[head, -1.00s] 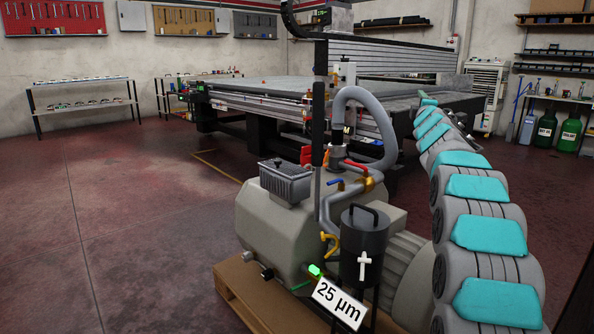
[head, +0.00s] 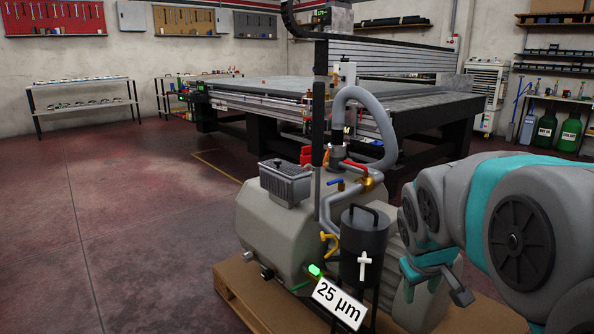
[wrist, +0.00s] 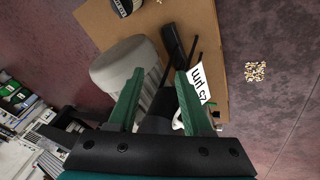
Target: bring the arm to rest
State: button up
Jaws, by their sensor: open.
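My arm (head: 480,215) is folded at the right side of the head view, grey with teal bands. My gripper (head: 435,274) hangs at its end, just right of the dark canister (head: 363,245) of the vacuum pump (head: 275,225). In the wrist view my gripper (wrist: 160,72) shows two green fingers apart, with nothing held between them. The pump's motor end (wrist: 122,62) and the white "25 µm" label (wrist: 197,84) lie beyond the fingers in that view. I cannot tell the exact gap between gripper and pump.
The pump stands on a wooden pallet (head: 240,290), with a grey hose (head: 384,120) arching above it. The large grid table (head: 430,105) stands behind. A shelf (head: 83,105) is at the far left. The floor (head: 120,220) on the left is clear.

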jog(key=s+a+f+m+g+y, duration=0.1)
jog(key=s+a+f+g, duration=0.1)
jog(key=s, duration=0.7)
jog(key=s+a+f+g, duration=0.2)
jog(key=s+a+f, duration=0.2)
jog(key=s, duration=0.5)
jog(key=s+a+f+m+g+y, duration=0.1)
jog(key=s+a+f+g, duration=0.1)
jog(key=s, duration=0.7)
jog(key=shift+s+a+f+m+y, duration=0.3)
jog(key=shift+a+f, duration=0.15)
jog(key=shift+f, duration=0.05)
jog(key=shift+d, duration=0.1)
